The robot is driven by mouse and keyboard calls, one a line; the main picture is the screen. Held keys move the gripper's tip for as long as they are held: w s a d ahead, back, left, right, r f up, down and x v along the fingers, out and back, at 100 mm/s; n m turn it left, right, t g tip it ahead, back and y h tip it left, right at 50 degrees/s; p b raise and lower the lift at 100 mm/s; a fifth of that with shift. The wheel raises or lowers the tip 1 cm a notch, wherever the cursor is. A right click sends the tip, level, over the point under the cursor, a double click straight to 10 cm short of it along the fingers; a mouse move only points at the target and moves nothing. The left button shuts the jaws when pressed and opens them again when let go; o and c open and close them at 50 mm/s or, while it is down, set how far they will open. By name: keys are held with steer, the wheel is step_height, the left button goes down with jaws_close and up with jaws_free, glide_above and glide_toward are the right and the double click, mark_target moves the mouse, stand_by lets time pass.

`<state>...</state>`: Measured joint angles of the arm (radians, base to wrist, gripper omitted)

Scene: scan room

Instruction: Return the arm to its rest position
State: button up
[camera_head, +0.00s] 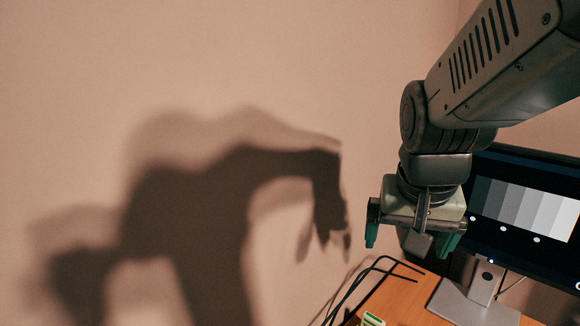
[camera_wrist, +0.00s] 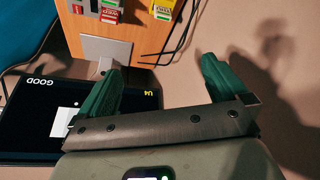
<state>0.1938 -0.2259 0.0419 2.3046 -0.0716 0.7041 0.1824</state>
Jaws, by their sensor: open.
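My gripper (camera_head: 411,240) hangs from my arm at the right of the head view, pointing down, above the far end of an orange wooden desk (camera_head: 400,297). Its two green fingers are spread wide with nothing between them. In the wrist view my gripper (camera_wrist: 155,82) also shows open and empty, with the desk (camera_wrist: 135,32) beyond the fingers. My arm comes in from the upper right corner and bends down at the wrist.
A monitor (camera_head: 530,212) with grey bars stands close to the right of my gripper. Its silver stand (camera_head: 470,300) is on the desk. Black cables (camera_head: 362,280) loop at the desk's left edge. Small boxes (camera_wrist: 110,10) lie on the desk. The wall at left is bare.

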steer(key=s+a+r+n, duration=0.2)
steer(key=s+a, duration=0.1)
steer(key=s, duration=0.3)
steer(key=s+a+r+n+t+y, duration=0.1)
steer(key=s+a+r, duration=0.1)
steer(key=s, duration=0.4)
steer(key=shift+a+r+n+t, duration=0.2)
steer(key=shift+a+n+t, duration=0.15)
steer(key=shift+a, duration=0.35)
steer(key=w+d+f+m+g+y, duration=0.1)
steer(key=w+d+f+m+g, duration=0.1)
steer(key=w+d+f+m, duration=0.4)
steer(key=w+d+f+m+g+y, duration=0.1)
steer(key=w+d+f+m+g, duration=0.15)
steer(key=d+f+m, duration=0.8)
steer(key=s+d+r+m+g+h, duration=0.1)
steer(key=s+d+m+g+h, duration=0.15)
steer(key=d+m, duration=0.75)
step_height(320, 180, down, 10)
steer(key=shift+s+a+r+m, duration=0.15)
steer(key=shift+s+a+m, duration=0.05)
steer(key=shift+s+m, duration=0.2)
